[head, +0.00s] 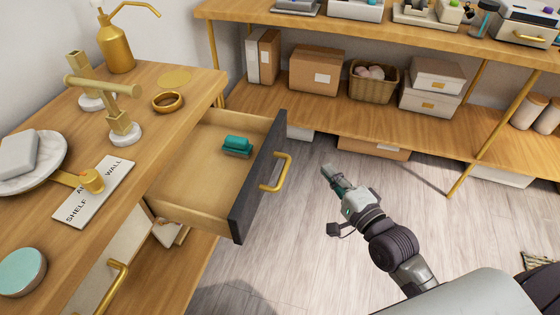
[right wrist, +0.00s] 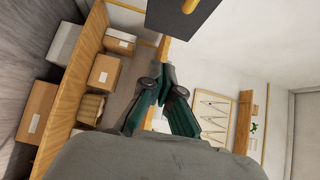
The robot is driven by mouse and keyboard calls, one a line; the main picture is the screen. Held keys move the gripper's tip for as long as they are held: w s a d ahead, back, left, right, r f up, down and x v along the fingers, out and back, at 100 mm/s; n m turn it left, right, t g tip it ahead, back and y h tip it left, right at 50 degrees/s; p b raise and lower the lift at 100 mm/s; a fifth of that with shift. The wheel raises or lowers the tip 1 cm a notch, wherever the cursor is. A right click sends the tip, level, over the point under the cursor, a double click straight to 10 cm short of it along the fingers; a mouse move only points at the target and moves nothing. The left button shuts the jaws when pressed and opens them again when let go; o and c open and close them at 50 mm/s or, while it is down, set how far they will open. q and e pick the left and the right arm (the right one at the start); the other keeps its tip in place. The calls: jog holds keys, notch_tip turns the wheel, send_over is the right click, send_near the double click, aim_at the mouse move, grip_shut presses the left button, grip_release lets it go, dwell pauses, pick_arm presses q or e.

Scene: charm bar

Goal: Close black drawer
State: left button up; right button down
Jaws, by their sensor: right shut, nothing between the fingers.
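The black drawer (head: 246,195) is pulled open from the wooden cabinet in the head view. It has a dark front panel, a gold handle (head: 277,174) and a pale wood inside. A teal brush-like item (head: 237,146) lies in it. My right gripper (head: 331,172) is shut and empty, to the right of the handle and apart from it. In the right wrist view its fingers (right wrist: 165,80) are together, and the dark drawer front (right wrist: 180,18) shows at the top. My left gripper is not in view.
The cabinet top (head: 150,118) holds a gold soap dispenser (head: 116,48), a gold ring dish (head: 168,101), a sign (head: 95,192) and a plate (head: 50,165). A shelf unit (head: 330,118) with boxes and a basket (head: 373,82) stands behind. The floor (head: 300,245) right of the drawer is clear.

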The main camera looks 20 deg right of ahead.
send_near(284, 133)
jog(key=w+d, duration=0.2)
jog(key=w, duration=0.2)
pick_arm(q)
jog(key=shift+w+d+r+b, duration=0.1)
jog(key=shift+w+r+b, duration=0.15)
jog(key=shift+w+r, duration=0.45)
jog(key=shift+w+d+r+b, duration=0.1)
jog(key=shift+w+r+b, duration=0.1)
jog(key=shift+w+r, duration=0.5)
pick_arm(e)
jog(key=shift+w+a+f, duration=0.1)
jog(key=shift+w+a, duration=0.45)
jog(key=shift+a, duration=0.25)
jog(key=shift+w+a+f, duration=0.1)
jog(key=shift+w+a, duration=0.45)
jog(key=shift+a, duration=0.2)
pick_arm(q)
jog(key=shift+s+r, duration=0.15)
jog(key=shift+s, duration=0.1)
